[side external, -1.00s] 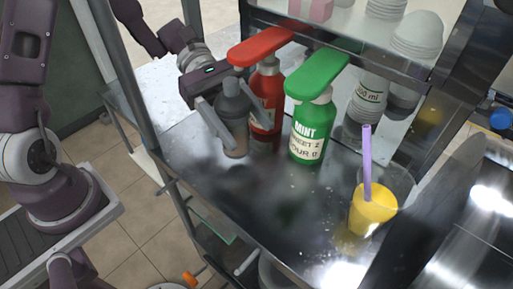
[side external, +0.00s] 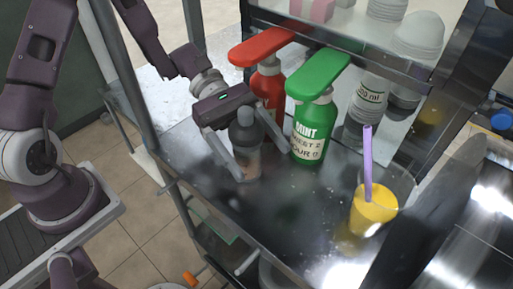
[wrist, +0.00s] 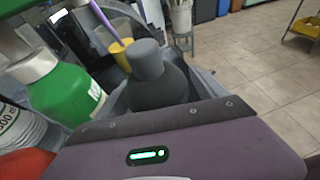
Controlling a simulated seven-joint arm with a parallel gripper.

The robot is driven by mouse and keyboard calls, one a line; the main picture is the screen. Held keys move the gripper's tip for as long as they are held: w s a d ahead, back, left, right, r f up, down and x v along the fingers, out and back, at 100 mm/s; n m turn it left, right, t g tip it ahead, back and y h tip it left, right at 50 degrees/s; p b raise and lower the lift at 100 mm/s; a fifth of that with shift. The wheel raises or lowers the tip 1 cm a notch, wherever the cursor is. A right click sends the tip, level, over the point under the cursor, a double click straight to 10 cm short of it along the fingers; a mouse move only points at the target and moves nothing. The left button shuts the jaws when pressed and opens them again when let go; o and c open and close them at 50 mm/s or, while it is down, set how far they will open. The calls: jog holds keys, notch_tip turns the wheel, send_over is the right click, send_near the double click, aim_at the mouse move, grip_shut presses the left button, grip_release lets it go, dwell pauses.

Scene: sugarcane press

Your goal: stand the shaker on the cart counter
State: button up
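In the wrist view the shaker (wrist: 157,82) stands cap up between the fingers. Its base is low, near the counter surface; I cannot tell whether it touches.
A red-topped bottle (side external: 268,88) and a green mint bottle (side external: 312,125) stand close behind and right of the shaker. A cup of yellow juice (side external: 373,214) with a purple straw is farther right. Counter in front of the bottles is clear.

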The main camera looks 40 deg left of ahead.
jog(key=shift+w+a+r, duration=0.1)
jog(key=shift+a+r, duration=0.15)
jog(key=shift+a, duration=0.05)
jog(key=v, duration=1.1)
jog(key=shift+a, duration=0.2)
jog(key=shift+r, duration=0.1)
